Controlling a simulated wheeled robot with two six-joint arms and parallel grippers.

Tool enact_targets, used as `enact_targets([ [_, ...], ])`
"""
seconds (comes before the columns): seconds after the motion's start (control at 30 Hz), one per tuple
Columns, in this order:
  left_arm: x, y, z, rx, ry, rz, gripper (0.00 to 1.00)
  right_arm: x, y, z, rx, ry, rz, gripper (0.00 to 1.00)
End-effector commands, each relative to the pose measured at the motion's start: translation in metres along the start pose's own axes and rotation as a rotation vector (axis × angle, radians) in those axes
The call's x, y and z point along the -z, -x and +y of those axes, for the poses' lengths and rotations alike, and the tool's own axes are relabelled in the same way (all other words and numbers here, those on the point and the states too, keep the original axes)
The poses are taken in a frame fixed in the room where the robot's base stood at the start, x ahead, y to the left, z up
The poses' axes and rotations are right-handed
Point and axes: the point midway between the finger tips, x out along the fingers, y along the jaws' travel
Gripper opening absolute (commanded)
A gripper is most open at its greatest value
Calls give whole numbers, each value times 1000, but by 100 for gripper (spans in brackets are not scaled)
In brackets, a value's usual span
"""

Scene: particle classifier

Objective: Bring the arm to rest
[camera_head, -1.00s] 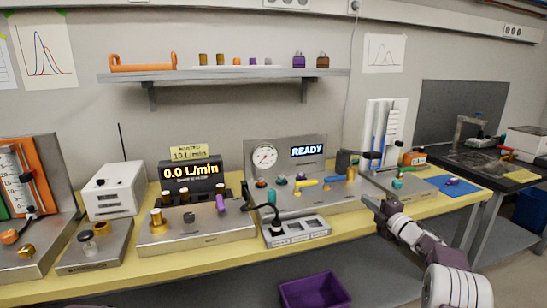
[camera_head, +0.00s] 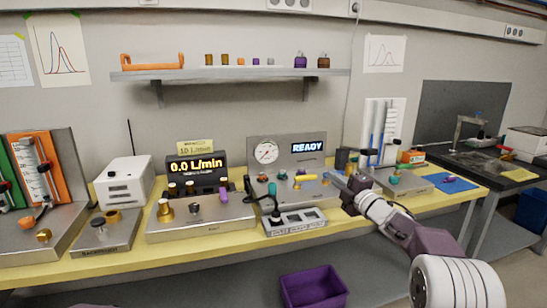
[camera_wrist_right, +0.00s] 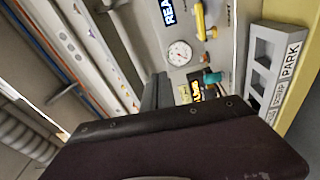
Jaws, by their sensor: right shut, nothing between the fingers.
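My right arm comes in from the lower right in the head view. Its gripper (camera_head: 340,180) hangs over the right part of the READY station (camera_head: 292,192), beside the yellow handle (camera_head: 306,178). The fingers are shut with nothing between them; they also show as dark narrow bars in the right wrist view (camera_wrist_right: 156,92). Whether the fingertips touch the panel, I cannot tell. My left gripper is not in view.
The grey slotted PARK holder (camera_head: 296,224) sits at the bench's front, left of my right gripper; it also shows in the wrist view (camera_wrist_right: 272,62). The flow unit (camera_head: 200,216) stands further left. A purple bin (camera_head: 314,288) lies below the bench. A shelf (camera_head: 230,73) hangs above.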

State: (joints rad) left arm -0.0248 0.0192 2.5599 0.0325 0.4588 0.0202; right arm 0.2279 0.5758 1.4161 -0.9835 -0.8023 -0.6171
Motion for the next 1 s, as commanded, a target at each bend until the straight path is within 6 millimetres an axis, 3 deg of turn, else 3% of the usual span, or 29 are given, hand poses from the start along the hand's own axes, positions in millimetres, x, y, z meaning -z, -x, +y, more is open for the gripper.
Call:
enact_targets([
  [0.07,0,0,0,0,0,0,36,22,8,-2,35,-118,-57,0],
  [0.17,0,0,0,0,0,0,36,40,36,-33,133,-349,-201,0],
  [0.27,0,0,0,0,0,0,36,54,93,-98,294,-638,-421,0],
  [0.4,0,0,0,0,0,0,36,72,185,-185,497,-943,-724,0],
  [0.5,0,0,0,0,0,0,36,87,245,-229,609,-1095,-916,0],
  [0.7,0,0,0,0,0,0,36,119,343,-287,782,-1307,-1256,0],
  [0.83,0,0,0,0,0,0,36,148,397,-304,867,-1447,-1513,0],
  [0.87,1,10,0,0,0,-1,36,151,400,-294,857,-1471,-1554,0],
  [0.9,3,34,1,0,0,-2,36,151,396,-270,855,-1465,-1541,0],
  [1.0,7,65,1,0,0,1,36,154,393,-238,856,-1462,-1538,0],
])
